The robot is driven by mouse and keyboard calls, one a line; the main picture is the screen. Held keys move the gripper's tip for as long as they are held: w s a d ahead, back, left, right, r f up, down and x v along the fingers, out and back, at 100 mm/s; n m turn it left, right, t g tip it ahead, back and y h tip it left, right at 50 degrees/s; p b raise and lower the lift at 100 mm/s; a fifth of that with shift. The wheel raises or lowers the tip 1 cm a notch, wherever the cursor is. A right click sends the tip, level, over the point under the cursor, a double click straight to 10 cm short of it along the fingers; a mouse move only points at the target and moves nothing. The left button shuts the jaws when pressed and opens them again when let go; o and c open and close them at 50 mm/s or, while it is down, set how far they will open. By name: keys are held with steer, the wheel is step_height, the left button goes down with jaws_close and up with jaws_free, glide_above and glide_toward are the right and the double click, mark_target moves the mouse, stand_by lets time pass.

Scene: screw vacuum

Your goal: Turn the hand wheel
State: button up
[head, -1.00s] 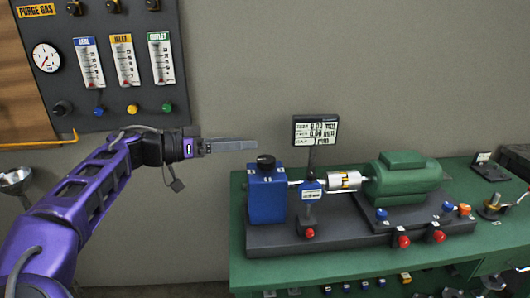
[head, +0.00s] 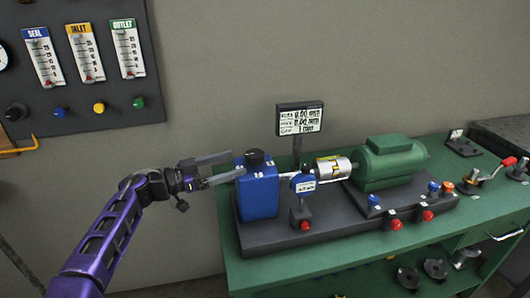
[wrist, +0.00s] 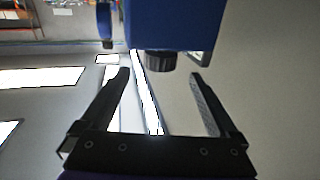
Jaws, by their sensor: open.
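A black ribbed knob (head: 254,155), which seems to be the hand wheel, sits on top of the blue block (head: 258,194). My gripper (head: 238,163) is open and empty, just left of the knob in the head view, with its fingers pointing right toward it. In the wrist view the knob (wrist: 160,62) hangs upside down from the blue block (wrist: 178,22). There it lies between and slightly beyond my two fingertips (wrist: 160,76), with a gap on both sides. Neither finger appears to touch it.
Right of the block stand a small display (head: 300,119) on a post, a silver coupling (head: 333,169) and a green motor (head: 394,164). Several red push buttons (head: 394,224) line the dark base. A gauge panel (head: 80,62) hangs on the wall at upper left.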

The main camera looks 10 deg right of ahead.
mark_target(255, 160)
steer(key=x, duration=1.1)
steer(key=shift+p, duration=0.35)
steer(key=c, duration=1.4)
steer(key=shift+o, duration=0.2)
steer(key=shift+w+f+n+t+b, duration=0.1)
steer(key=shift+n+t+b, duration=0.25)
steer(key=shift+t, duration=0.15)
